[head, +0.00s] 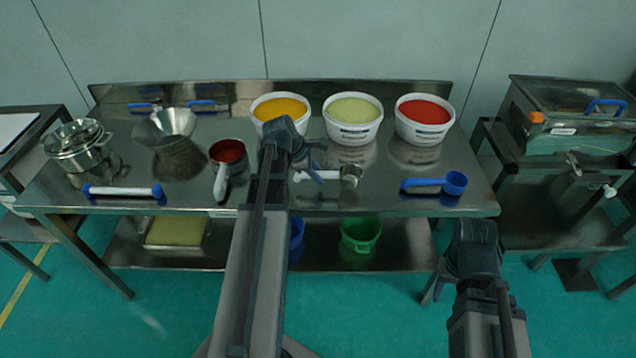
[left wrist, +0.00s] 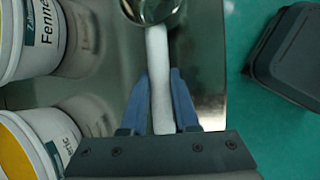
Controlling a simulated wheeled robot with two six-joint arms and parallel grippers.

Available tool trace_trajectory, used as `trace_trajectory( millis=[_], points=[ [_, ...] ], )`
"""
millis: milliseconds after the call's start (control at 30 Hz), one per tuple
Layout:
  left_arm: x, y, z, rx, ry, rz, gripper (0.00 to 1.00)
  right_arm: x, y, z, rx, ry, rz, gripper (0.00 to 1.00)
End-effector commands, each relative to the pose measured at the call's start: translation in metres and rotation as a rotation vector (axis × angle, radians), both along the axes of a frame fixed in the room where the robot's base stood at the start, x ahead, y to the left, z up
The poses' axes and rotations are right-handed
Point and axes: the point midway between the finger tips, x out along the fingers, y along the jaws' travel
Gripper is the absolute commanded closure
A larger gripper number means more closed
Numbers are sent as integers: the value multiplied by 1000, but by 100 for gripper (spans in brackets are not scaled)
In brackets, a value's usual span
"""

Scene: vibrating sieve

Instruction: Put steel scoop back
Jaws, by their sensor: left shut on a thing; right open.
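The steel scoop, with a small steel cup (head: 351,174) and a white handle (head: 306,177), is at the middle of the steel table (head: 390,205). My left gripper (head: 314,168) is shut on the white handle. In the left wrist view the handle (left wrist: 158,80) runs between the two blue fingers (left wrist: 160,98), with the cup (left wrist: 150,8) at the top edge, partly cut off. I cannot tell whether the scoop touches the table. My right gripper (head: 433,291) is open and empty, low in front of the table.
Tubs of yellow (head: 279,108), pale green (head: 352,122) and red (head: 424,120) powder stand behind the scoop. A blue scoop (head: 438,184) lies to its right. A white-handled steel cup of red powder (head: 228,152) is left of my arm. Farther left are a funnel (head: 172,125) and steel pots (head: 80,143).

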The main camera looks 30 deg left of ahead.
Motion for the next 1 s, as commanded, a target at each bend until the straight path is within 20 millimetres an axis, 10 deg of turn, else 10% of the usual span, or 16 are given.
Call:
trace_trajectory(
  millis=[567, 600, 733, 1000],
  points=[
    [-1, 0, -28, 0, 0, -1, 100, 0, 0, -28, 0, 0, 0, 50],
    [-1, 0, -27, 0, 0, -1, 64, 0, 0, -27, 0, 0, 0, 50],
    [-1, 0, -27, 0, 0, -1, 41, 0, 0, -27, 0, 0, 0, 50],
    [-1, 0, -26, 0, 0, -1, 41, 0, 0, -26, 0, 0, 0, 50]
  ],
)
